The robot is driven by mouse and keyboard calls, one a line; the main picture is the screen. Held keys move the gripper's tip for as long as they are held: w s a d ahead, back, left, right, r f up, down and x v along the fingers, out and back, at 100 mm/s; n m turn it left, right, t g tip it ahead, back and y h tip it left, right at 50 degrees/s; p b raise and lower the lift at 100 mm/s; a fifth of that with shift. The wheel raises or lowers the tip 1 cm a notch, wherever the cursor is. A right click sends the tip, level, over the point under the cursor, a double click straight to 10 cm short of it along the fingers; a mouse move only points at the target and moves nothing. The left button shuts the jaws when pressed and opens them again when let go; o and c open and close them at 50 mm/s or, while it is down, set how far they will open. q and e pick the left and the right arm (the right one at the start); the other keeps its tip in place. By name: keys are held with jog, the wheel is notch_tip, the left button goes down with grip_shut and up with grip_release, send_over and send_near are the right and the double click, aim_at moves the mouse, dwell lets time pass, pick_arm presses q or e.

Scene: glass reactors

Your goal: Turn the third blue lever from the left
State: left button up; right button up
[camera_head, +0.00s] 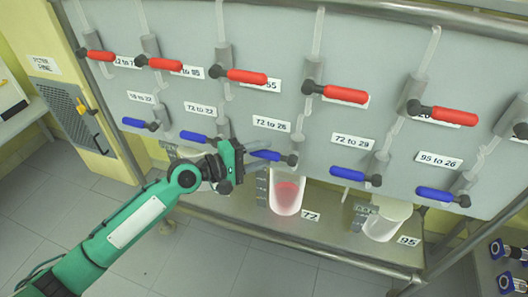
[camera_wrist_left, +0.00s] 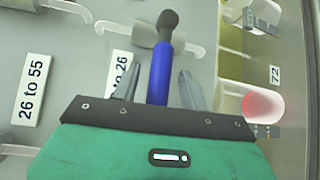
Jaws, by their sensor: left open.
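A row of blue levers runs along the lower part of the grey panel. The third blue lever from the left (camera_head: 265,155) lies nearly level, with its dark pivot at the right end. My left gripper (camera_head: 248,154) is at its left end, with open jaws. In the left wrist view the blue lever (camera_wrist_left: 160,76) runs between the two fingers of my left gripper (camera_wrist_left: 157,85), with a visible gap on each side. Its free end is hidden behind the gripper body. My right gripper is not in view.
Red levers (camera_head: 246,76) sit in a row above, by glass tubes. Neighbouring blue levers are on the left (camera_head: 193,137) and right (camera_head: 348,174). A vessel with red liquid (camera_head: 287,191) stands below the third lever. The floor (camera_head: 200,265) is clear at the front.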

pick_arm(q)
jog(key=shift+w+d, duration=0.25)
jog(key=shift+d, duration=0.25)
grip_shut()
jog(key=shift+f, duration=0.2)
